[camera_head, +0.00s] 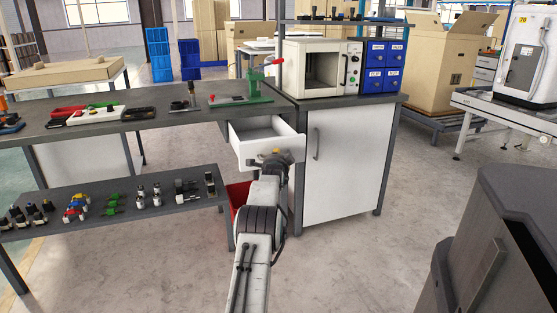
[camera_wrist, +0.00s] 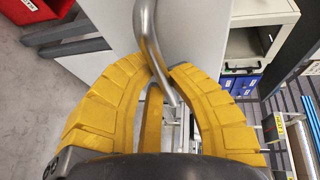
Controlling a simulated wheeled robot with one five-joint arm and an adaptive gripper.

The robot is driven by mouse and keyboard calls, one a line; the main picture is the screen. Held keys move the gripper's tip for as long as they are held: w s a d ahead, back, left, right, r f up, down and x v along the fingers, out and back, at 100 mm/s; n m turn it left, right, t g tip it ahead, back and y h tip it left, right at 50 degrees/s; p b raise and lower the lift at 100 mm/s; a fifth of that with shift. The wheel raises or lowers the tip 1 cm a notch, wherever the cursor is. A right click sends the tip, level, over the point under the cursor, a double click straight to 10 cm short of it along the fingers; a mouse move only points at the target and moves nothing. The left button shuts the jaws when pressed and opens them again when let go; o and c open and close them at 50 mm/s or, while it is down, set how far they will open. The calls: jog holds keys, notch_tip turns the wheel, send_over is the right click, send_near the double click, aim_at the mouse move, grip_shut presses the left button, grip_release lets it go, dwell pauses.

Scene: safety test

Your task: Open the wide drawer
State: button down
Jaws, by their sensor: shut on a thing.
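The wide drawer (camera_head: 297,148) is white and sits under the right part of the workbench top. It is pulled out, and its empty-looking inside shows from above. My gripper (camera_head: 272,154) is at the drawer's front. In the wrist view the yellow fingers of my gripper (camera_wrist: 166,78) close around a silver bar handle (camera_wrist: 147,32) on the white front. The handle is hidden behind my gripper in the head view.
A white cabinet (camera_head: 340,165) with an upright handle stands right of the drawer. A red bin (camera_head: 238,195) is below the drawer, partly behind my arm. A lower shelf (camera_head: 110,222) with small parts is at left. A dark grey object (camera_head: 510,240) stands at the front right.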

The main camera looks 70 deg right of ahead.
jog(key=shift+w, duration=0.2)
jog(key=c, duration=1.4)
grip_release()
jog(key=shift+w+a, duration=0.1)
jog(key=shift+o, duration=1.4)
jog(key=shift+s, duration=0.2)
jog(key=v, duration=1.1)
jog(key=shift+a, duration=0.4)
jog(key=shift+r, duration=0.1)
